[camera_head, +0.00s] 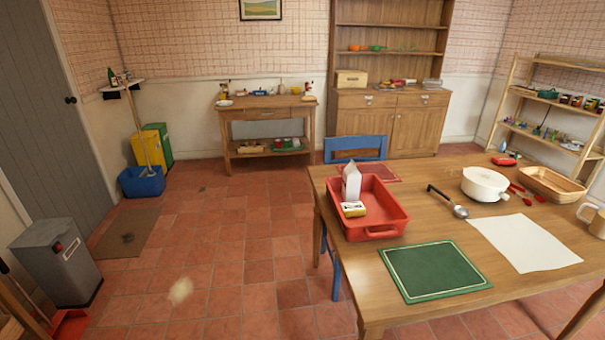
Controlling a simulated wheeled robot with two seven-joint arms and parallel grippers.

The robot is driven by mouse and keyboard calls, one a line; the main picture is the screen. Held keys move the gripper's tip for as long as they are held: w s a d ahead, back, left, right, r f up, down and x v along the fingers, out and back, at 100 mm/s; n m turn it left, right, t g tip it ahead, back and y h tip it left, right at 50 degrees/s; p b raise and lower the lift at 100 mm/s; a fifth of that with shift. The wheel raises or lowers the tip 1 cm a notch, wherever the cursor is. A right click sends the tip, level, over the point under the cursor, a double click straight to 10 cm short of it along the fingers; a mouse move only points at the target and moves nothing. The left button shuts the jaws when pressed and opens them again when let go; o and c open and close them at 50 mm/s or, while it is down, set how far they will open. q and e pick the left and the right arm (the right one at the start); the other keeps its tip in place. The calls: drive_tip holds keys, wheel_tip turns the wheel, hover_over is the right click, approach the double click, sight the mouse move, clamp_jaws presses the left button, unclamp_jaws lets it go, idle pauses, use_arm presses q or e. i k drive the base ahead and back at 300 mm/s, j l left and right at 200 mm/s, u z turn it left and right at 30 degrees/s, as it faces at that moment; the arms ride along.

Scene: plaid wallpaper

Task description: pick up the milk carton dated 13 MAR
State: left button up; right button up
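A white carton (351,184) with a gabled top stands upright in the red tray (390,232) on the wooden table at the right. It looks like a milk carton, but no date on it can be read from here. A small yellow and white box (353,209) lies in front of it in the same tray. No other carton can be made out clearly. Neither of my grippers is in view.
The table (335,257) also bears a green mat (434,270), a ladle (448,202), a white pot (485,183), a white sheet (523,243) and a basket (552,185). A blue chair (355,148) stands behind it. The tiled floor left of the table is mostly clear.

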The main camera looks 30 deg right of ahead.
sight(352, 176)
drive_tip(key=i+z, duration=0.3)
drive_tip(key=i, duration=0.15)
drive_tip(key=i+j+z, duration=0.25)
drive_tip(key=i, duration=0.15)
drive_tip(key=i+j+z, duration=0.3)
drive_tip(key=i+l, duration=0.1)
